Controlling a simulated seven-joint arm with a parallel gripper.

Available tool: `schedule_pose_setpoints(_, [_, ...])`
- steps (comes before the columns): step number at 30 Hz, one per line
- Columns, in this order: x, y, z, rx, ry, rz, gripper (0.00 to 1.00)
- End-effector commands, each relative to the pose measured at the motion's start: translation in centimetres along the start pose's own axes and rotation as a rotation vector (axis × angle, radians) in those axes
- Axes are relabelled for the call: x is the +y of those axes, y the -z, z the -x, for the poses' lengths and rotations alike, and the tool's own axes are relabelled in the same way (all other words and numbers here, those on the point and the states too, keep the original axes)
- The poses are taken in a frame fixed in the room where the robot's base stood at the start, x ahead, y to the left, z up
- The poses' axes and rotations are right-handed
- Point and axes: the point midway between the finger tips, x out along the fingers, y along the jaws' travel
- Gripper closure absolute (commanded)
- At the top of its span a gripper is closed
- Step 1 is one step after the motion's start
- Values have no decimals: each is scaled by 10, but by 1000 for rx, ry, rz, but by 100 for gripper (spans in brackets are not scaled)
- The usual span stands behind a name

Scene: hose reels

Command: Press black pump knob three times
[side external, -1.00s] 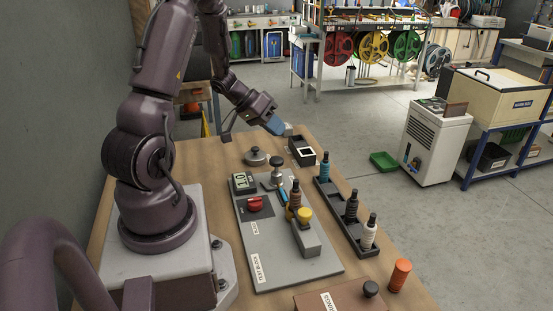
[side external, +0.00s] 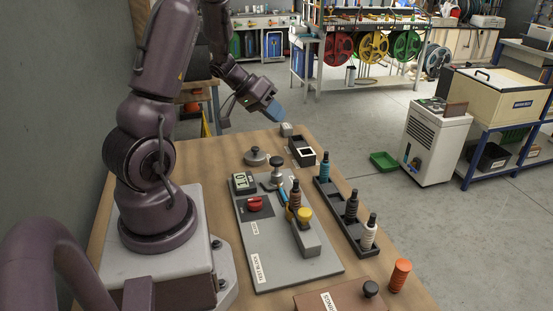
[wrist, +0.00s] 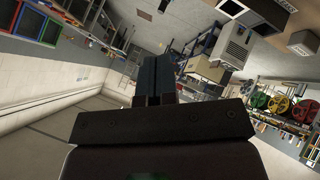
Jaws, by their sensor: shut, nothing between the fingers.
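A grey test block panel (side external: 262,232) lies on the wooden bench. At its far end stands a short metal post topped by a black knob (side external: 277,161), which looks like the pump knob. My gripper (side external: 276,112) has blue fingers and is shut and empty. It is in the air above the far end of the bench, well above and beyond the black knob, apart from everything. In the wrist view my shut fingers (wrist: 154,78) point out into the room; the knob and the panel are not seen there.
The panel also carries a digital display (side external: 242,182), a red knob (side external: 255,203) and a yellow-capped part (side external: 304,215). A black rack (side external: 345,228) with bottles stands to the right. A round grey lid (side external: 256,156) and a small black box (side external: 301,152) sit near the far end.

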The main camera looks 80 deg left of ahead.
Motion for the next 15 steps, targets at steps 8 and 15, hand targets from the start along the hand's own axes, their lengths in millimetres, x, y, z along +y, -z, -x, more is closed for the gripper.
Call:
schedule_pose_setpoints(8, [-10, -11, -14, -4, -1, 3, 100])
schedule_pose_setpoints(15, [-28, -28, -38, -3, 0, 4, 100])
